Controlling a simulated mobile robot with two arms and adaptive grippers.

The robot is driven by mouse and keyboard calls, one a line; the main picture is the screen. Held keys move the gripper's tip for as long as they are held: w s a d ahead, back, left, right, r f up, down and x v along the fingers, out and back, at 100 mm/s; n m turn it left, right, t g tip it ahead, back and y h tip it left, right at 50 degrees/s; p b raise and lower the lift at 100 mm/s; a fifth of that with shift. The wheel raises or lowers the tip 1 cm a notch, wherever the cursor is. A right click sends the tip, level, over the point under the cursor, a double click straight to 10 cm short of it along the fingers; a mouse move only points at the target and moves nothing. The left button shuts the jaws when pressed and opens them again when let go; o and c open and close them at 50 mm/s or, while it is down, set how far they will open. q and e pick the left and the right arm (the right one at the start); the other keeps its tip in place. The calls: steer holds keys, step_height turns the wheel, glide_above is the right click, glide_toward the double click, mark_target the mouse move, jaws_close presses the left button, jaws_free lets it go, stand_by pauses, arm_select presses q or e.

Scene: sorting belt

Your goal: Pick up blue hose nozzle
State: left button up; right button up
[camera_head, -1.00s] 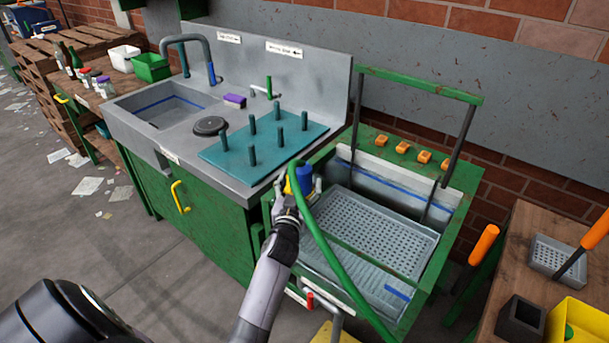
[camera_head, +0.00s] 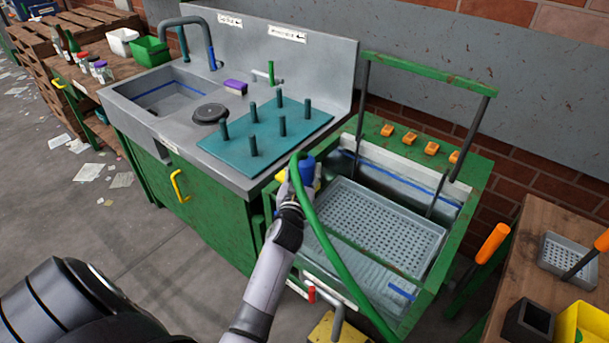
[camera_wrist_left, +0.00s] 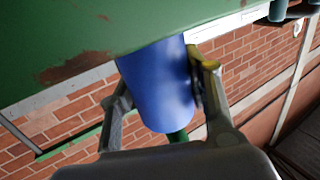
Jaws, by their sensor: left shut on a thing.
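The blue hose nozzle (camera_head: 307,167) is at the end of a green hose (camera_head: 322,235), at the left rim of the green wash basin. My left gripper (camera_head: 296,180) is shut on the nozzle there. In the left wrist view the nozzle (camera_wrist_left: 158,88) is a blue cylinder between the two fingers, with a short piece of green hose (camera_wrist_left: 178,136) below it. Whether the nozzle still touches a support is hidden. My right gripper is in neither view.
The green wash basin (camera_head: 428,290) holds a perforated grey tray (camera_head: 385,222) under a raised green bar frame (camera_head: 430,75). A teal peg board (camera_head: 225,150) lies left of the nozzle on the steel counter. A wooden table (camera_head: 510,258) stands at the right.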

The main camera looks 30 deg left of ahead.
arm_select(q)
steer(key=shift+c, duration=2)
steer(key=shift+r, duration=0.1)
steer(key=shift+c, duration=0.2)
steer(key=shift+r, duration=0.4)
step_height(320, 180, up, 19)
steer(key=p, duration=0.1)
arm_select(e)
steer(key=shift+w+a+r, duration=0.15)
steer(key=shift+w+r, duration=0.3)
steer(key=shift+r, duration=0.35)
arm_select(q)
steer(key=o, duration=0.7)
steer(key=c, duration=0.4)
